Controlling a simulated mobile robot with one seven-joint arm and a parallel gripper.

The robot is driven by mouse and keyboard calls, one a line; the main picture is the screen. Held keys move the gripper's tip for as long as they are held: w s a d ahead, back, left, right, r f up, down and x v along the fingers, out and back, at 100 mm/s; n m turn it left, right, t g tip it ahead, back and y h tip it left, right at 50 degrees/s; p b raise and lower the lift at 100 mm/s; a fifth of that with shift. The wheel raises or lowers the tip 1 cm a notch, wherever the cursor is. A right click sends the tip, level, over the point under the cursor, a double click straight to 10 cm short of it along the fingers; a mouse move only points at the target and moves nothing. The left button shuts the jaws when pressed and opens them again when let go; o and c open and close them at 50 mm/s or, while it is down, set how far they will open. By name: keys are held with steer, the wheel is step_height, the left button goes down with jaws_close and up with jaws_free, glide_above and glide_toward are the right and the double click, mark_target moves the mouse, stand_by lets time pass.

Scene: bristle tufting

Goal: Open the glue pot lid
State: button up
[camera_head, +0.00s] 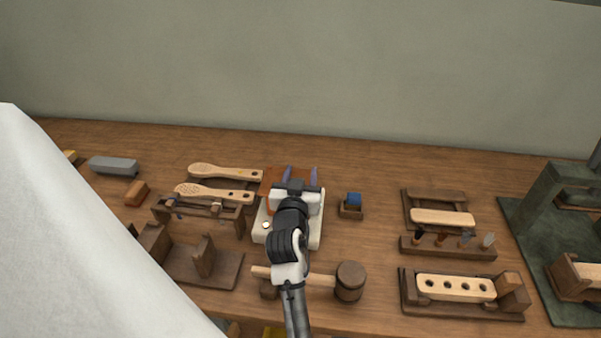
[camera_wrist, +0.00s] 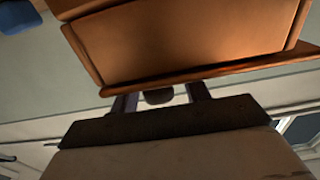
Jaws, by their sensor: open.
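A copper-brown box-like body, which looks like the glue pot (camera_head: 269,182), stands behind my gripper in the head view, largely hidden by it. In the wrist view this brown body (camera_wrist: 190,45) fills the upper middle, with a rim along its lower edge. My gripper (camera_head: 300,174) is open, with its two purplish fingers apart. In the wrist view, a dark round knob (camera_wrist: 158,96) shows between the fingers of my gripper (camera_wrist: 161,97). I cannot tell whether the fingers touch it. The lid looks shut, but its seam is not clear.
A pale base (camera_head: 260,233) lies under my gripper. A mallet (camera_head: 350,281) lies close in front. Tool racks (camera_head: 448,250) stand farther right. A wall is behind.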

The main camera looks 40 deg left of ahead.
jaws_close()
stand_by(0.3)
